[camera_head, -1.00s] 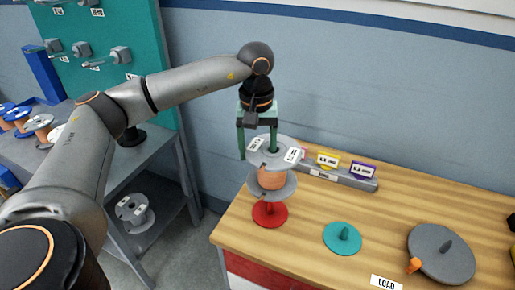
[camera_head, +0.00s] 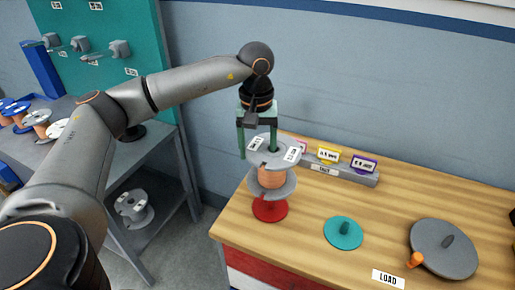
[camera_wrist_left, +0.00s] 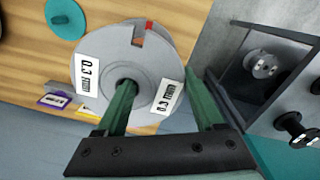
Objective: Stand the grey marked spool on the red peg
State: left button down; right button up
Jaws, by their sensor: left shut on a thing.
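The grey spool (camera_head: 268,182) has copper-coloured winding between two grey flanges and white labels on its top flange. In the left wrist view, the labels on the spool (camera_wrist_left: 150,65) read 0.3 mm. My left gripper (camera_head: 257,147) is shut on the spool from above, one finger in its centre hole and the other outside the rim. The spool is upright, over the round red base of the red peg (camera_head: 270,211) at the table's left corner. The spool hides the peg's shaft, so I cannot tell how far it is on. My right gripper is out of view.
A teal peg disc (camera_head: 345,236), a grey disc with an orange knob (camera_head: 443,249) and a LOAD label (camera_head: 388,279) are on the wooden table. A grey label rail (camera_head: 335,171) stands behind the spool. A grey shelf unit (camera_head: 150,165) with other spools is at left.

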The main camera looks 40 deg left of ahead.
aim_at(258, 178)
pick_arm(q)
jog(key=shift+f, duration=0.1)
dwell(0.4)
jog(key=shift+f+b, duration=1)
jog(key=shift+f, duration=0.35)
jog(key=shift+f, duration=0.1)
jog(key=shift+f+b, duration=0.95)
jog(key=shift+f, duration=0.45)
dwell(0.3)
jog(key=shift+f, duration=0.2)
jog(key=shift+f+b, duration=0.95)
jog(key=shift+f, duration=0.4)
